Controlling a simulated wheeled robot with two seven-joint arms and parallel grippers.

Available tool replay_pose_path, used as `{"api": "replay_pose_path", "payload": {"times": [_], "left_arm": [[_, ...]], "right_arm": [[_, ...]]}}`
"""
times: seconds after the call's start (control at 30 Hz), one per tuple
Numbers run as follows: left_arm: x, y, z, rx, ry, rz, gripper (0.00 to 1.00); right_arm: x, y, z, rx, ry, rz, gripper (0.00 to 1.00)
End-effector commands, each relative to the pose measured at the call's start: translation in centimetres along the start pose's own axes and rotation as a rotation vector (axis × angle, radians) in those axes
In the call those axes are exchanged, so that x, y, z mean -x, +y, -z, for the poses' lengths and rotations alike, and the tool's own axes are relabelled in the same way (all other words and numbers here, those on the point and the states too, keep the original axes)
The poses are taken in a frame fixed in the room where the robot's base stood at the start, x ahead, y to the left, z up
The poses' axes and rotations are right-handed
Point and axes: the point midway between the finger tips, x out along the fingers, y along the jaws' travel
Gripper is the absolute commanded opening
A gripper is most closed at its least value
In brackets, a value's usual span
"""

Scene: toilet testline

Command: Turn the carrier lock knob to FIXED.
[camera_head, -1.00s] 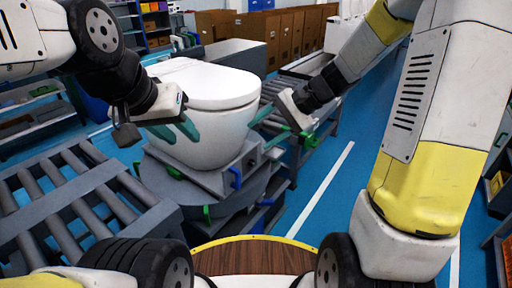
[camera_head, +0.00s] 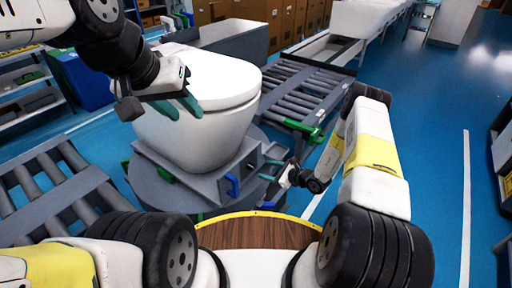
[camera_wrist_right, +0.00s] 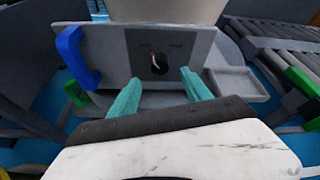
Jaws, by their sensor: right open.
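The carrier lock knob (camera_wrist_right: 158,63) is a small dark round knob with a pale and red pointer mark on the carrier's grey front panel (camera_wrist_right: 195,45), in the right wrist view. The panel lettering is too small to read. My right gripper (camera_wrist_right: 160,88) is open, its teal fingers pointing at the panel with the knob between and beyond the tips. Nothing is between the fingers. In the head view, my right gripper (camera_head: 271,171) is at the carrier's front right corner. My left gripper (camera_head: 180,106) is open beside the white toilet (camera_head: 205,125), which sits on the carrier (camera_head: 190,183).
A blue handle (camera_wrist_right: 77,56) is left of the panel; it also shows in the head view (camera_head: 233,185). A small grey tray (camera_wrist_right: 238,82) juts out at the panel's right. Roller conveyors stand left (camera_head: 50,185) and behind right (camera_head: 305,100). Blue floor is open at right.

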Motion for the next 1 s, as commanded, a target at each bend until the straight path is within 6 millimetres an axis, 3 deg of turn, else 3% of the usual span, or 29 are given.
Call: {"api": "replay_pose_path", "payload": {"times": [0.17,0.53,0.93,1.0], "left_arm": [[0.0,0.0,0.0,0.0,0.0,0.0,0.36],[0.0,0.0,0.0,0.0,0.0,0.0,0.36],[0.0,0.0,0.0,0.0,0.0,0.0,0.36],[0.0,0.0,0.0,0.0,0.0,0.0,0.36]], "right_arm": [[-1.5,0.2,0.5,-0.009,0.004,0.006,0.57],[-7.0,0.2,0.5,-0.008,0.004,0.005,0.57],[-7.9,0.1,0.5,-0.01,0.005,0.006,0.57],[-7.8,0.1,0.5,-0.01,0.004,0.006,0.43]]}}
